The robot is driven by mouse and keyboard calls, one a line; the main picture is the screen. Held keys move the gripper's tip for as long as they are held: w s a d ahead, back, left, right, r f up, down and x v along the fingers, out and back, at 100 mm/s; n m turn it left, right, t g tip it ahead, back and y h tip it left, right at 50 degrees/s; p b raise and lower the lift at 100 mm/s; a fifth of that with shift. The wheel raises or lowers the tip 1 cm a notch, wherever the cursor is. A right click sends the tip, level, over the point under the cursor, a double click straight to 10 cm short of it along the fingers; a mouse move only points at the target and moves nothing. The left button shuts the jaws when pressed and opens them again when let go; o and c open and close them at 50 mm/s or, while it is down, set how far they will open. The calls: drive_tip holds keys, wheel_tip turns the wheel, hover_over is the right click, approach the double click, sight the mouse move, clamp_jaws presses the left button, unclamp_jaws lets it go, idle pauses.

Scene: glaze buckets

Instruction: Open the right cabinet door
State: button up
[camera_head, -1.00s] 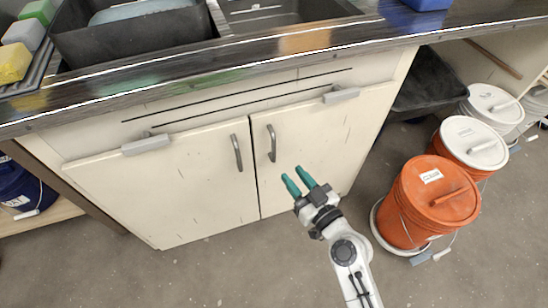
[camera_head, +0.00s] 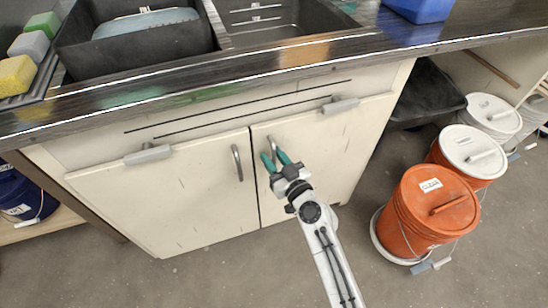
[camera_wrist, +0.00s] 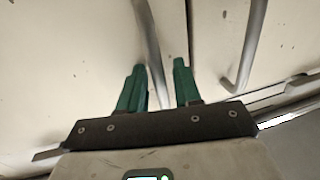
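The right cabinet door (camera_head: 335,150) is closed, flush beside the left door (camera_head: 165,205). Its grey bar handle (camera_head: 271,145) is near the middle gap. My gripper (camera_head: 275,158) is at that handle, with two green fingers apart. In the wrist view, my gripper (camera_wrist: 159,64) is open, and the handle bar (camera_wrist: 148,40) runs between the fingers, nearer one of them. I cannot tell whether either finger touches it. The left door's handle (camera_head: 237,163) is a short way to the left; it also shows in the wrist view (camera_wrist: 245,50).
An orange bucket (camera_head: 415,225) stands on the floor right of the cabinet, with white-lidded buckets (camera_head: 472,152) behind. A dark countertop (camera_head: 250,62) with a sink overhangs the doors. A grey latch (camera_head: 341,106) sits above the right door. Floor before the doors is clear.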

clamp_jaws()
idle(0.6)
